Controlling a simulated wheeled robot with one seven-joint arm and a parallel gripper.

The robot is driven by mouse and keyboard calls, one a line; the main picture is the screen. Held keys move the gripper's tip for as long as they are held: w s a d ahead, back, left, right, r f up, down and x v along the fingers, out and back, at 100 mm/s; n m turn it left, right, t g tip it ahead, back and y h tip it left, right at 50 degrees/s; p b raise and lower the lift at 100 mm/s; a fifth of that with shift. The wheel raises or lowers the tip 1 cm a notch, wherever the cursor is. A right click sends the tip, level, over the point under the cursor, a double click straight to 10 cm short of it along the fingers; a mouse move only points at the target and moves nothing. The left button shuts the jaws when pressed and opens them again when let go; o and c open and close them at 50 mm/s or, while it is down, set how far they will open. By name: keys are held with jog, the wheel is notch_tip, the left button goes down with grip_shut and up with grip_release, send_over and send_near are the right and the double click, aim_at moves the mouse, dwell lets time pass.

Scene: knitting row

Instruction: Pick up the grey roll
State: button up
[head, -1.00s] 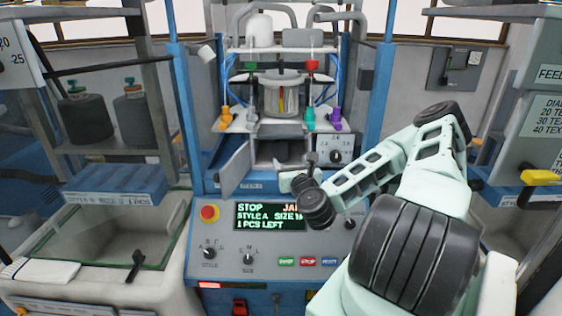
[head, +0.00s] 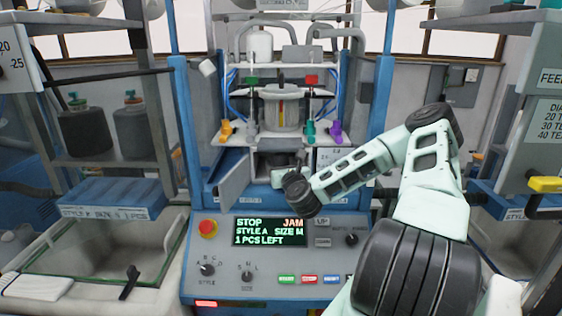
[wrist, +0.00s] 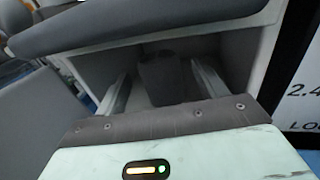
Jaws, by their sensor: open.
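A dark grey roll-like shape (wrist: 163,78) sits inside the small open compartment of the knitting machine in the wrist view. It is dim and slightly blurred. My gripper (wrist: 161,86) is open, with one finger on each side of the shape; I cannot tell whether either finger touches it. In the head view my gripper (head: 281,177) is at the mouth of the compartment (head: 262,162), and my wrist hides much of the opening. I cannot make out the roll in the head view.
The compartment door (head: 234,178) hangs open on the left. The control panel (head: 270,258) below shows STOP and JAM on its screen (head: 270,232). Coloured yarn guides (head: 309,131) stand above. A sunken bin (head: 100,250) lies at left.

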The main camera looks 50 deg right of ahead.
aim_at(282, 156)
jog(key=shift+p+x, duration=0.3)
jog(key=shift+x, duration=0.95)
jog(key=c, duration=1)
jog(key=shift+c, duration=0.3)
jog(key=shift+r, duration=0.1)
jog(key=shift+r+b, duration=0.5)
notch_tip(282, 156, up, 2)
jog(key=shift+s+a+r+b, duration=0.1)
jog(key=shift+s+b, duration=0.05)
jog(key=shift+b, duration=0.55)
jog(key=b+v, duration=0.2)
jog(key=v, duration=0.6)
jog(key=shift+s+a+b, duration=0.1)
jog(key=shift+s+b, duration=0.15)
jog(key=shift+b, duration=0.05)
jog(key=shift+s+r+p, duration=0.15)
jog(key=shift+r+p, duration=0.2)
jog(key=shift+p, duration=0.5)
jog(key=p, duration=0.3)
jog(key=shift+r, duration=0.1)
